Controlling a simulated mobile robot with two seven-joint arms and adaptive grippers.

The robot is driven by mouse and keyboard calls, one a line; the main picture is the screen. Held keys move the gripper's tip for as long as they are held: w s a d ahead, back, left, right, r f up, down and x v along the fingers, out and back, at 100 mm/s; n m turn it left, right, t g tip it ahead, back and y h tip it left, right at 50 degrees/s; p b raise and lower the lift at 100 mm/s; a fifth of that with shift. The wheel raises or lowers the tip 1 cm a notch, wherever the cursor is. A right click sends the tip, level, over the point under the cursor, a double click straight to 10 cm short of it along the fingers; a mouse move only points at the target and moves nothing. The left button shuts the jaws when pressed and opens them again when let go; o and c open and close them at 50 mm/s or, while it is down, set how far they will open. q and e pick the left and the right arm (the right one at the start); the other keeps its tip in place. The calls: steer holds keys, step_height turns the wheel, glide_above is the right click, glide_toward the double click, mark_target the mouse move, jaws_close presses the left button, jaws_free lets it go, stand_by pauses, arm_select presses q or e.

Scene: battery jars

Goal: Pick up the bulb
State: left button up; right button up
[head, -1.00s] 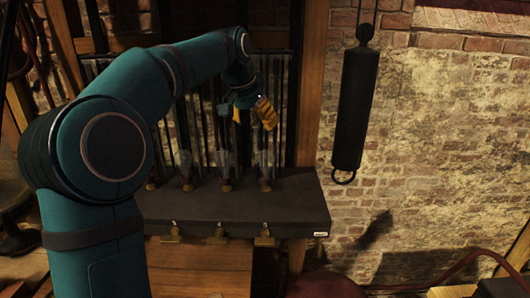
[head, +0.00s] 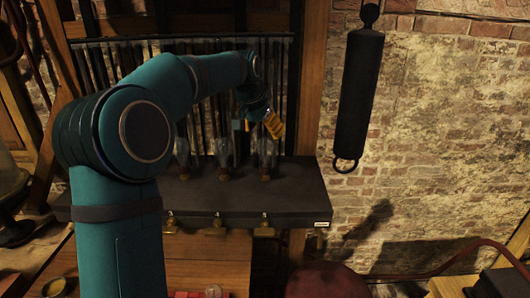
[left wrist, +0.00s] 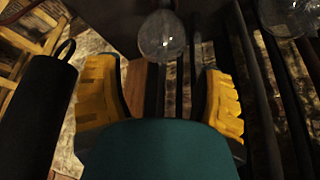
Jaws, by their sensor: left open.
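Clear glass bulbs stand upright in a row on a dark shelf (head: 110,208), each on a brassy base. The right-hand bulb (head: 265,150) is below my left gripper (head: 268,122). The middle bulb (head: 222,152) and the left bulb (head: 182,155) stand to its left. In the left wrist view, one bulb (left wrist: 162,36) shows at the top, in line with the gap between the yellow fingers of my left gripper (left wrist: 160,92). The fingers are apart and empty. Another bulb (left wrist: 290,14) is at the upper right. My right gripper is not in view.
Dark vertical rods (head: 205,110) stand behind the bulbs. A black cylinder (head: 358,100) hangs at right against the brick wall; it also shows in the left wrist view (left wrist: 35,115). Brass clips (head: 218,222) line the shelf's front. A wooden surface (head: 205,262) lies below.

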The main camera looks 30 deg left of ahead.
mark_target(266, 141)
arm_select(q)
steer(key=x, duration=0.4)
steer(key=shift+f, duration=0.35)
steer(key=c, duration=0.7)
steer(key=shift+r, duration=0.1)
